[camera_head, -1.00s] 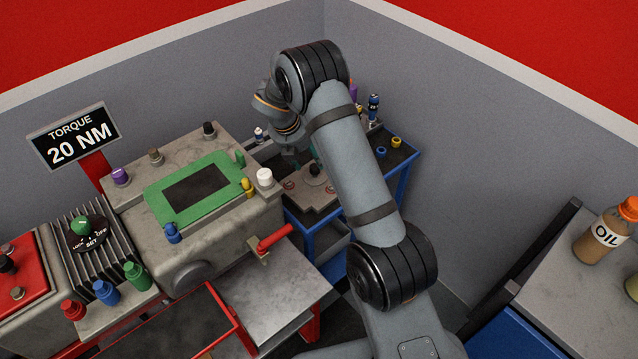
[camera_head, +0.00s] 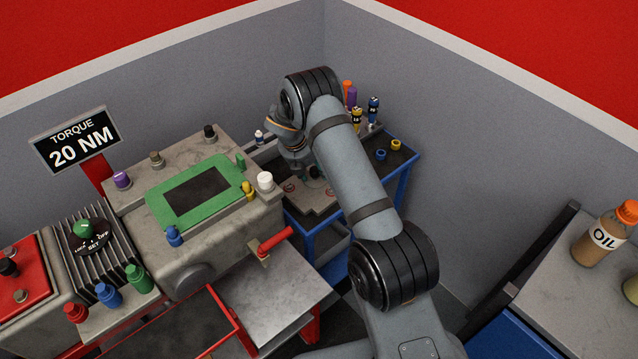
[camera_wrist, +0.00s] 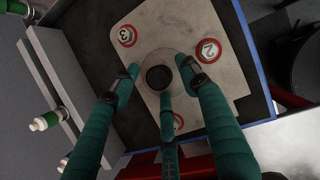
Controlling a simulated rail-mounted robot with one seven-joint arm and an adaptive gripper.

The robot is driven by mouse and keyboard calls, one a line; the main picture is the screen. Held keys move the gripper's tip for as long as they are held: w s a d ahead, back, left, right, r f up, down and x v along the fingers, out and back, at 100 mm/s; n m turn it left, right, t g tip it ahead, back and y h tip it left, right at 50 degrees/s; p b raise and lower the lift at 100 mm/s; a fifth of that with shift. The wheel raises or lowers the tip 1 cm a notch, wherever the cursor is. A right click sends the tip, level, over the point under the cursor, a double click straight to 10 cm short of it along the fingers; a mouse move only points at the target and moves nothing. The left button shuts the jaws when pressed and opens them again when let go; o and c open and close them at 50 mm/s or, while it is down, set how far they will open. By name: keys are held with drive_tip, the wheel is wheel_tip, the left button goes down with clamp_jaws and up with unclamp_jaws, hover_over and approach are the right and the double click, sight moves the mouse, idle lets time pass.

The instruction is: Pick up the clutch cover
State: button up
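A pale, flat plate with red-ringed number marks (camera_wrist: 172,22) lies on the blue trolley; I take it to be the clutch cover. A round disc with a dark knob (camera_wrist: 159,77) sits at its middle. The plate (camera_head: 312,201) also shows in the head view, partly hidden by my arm. My gripper (camera_wrist: 160,80) has three green fingers with dark tips. They are spread around the knob with gaps between them, and nothing is held. I cannot tell how high the tips are above the plate. In the head view the fingers are mostly hidden.
The blue trolley (camera_head: 405,175) stands in the wall corner, with several coloured bottles (camera_head: 372,106) at its back. Blue and yellow rings (camera_head: 395,146) lie on its right side. A grey engine case with a green gasket (camera_head: 160,213) and a red handle (camera_head: 275,240) are to the left.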

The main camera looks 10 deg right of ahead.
drive_tip(key=c, duration=1)
clamp_jaws()
